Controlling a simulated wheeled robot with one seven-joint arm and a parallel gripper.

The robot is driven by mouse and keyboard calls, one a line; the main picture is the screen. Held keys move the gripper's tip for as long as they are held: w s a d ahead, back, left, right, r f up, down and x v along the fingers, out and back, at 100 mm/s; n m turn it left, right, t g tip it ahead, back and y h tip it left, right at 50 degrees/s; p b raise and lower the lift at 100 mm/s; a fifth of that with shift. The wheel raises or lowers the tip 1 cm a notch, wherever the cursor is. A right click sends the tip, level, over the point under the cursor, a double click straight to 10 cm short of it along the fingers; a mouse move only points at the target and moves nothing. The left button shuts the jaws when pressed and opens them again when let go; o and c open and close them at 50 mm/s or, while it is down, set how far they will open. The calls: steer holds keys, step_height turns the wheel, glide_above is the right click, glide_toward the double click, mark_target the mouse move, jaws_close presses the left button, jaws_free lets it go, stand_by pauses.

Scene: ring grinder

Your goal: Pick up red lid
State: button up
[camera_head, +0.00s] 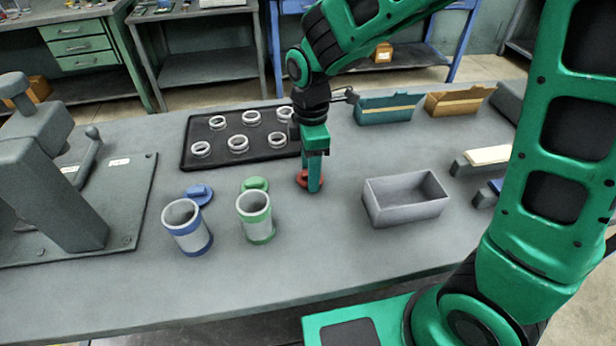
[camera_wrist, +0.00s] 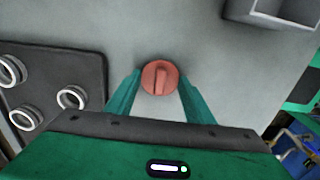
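The red lid (camera_head: 303,180) lies on the grey workbench near its middle, partly hidden behind my gripper in the head view. In the wrist view the red lid (camera_wrist: 159,78) is a round disc with a raised bar handle across its top. My gripper (camera_head: 314,188) points down at the lid. In the wrist view my gripper (camera_wrist: 160,82) has its two green fingers apart, one on each side of the lid, with gaps between them and the lid. I cannot tell how high the fingertips are above the bench.
A black tray (camera_head: 188,139) of metal rings lies behind left. A blue-banded cup (camera_head: 186,228) and green-banded cup (camera_head: 255,216) stand front left, with a blue lid (camera_head: 198,192) and green lid (camera_head: 255,184) behind them. A grey open box (camera_head: 405,208) stands right.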

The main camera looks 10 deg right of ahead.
steer(key=shift+r, duration=0.1)
stand_by(0.3)
steer(key=shift+r, duration=0.5)
step_height(320, 180, up, 3)
steer(key=shift+f, duration=0.1)
steer(key=s+a+r, duration=0.2)
steer(key=s, duration=0.1)
steer(key=s+a+r, duration=0.2)
steer(key=s, duration=0.1)
steer(key=s+a+r, duration=0.2)
steer(key=s+r, duration=0.1)
steer(key=shift+s+a, duration=0.15)
steer(key=shift+s, duration=0.25)
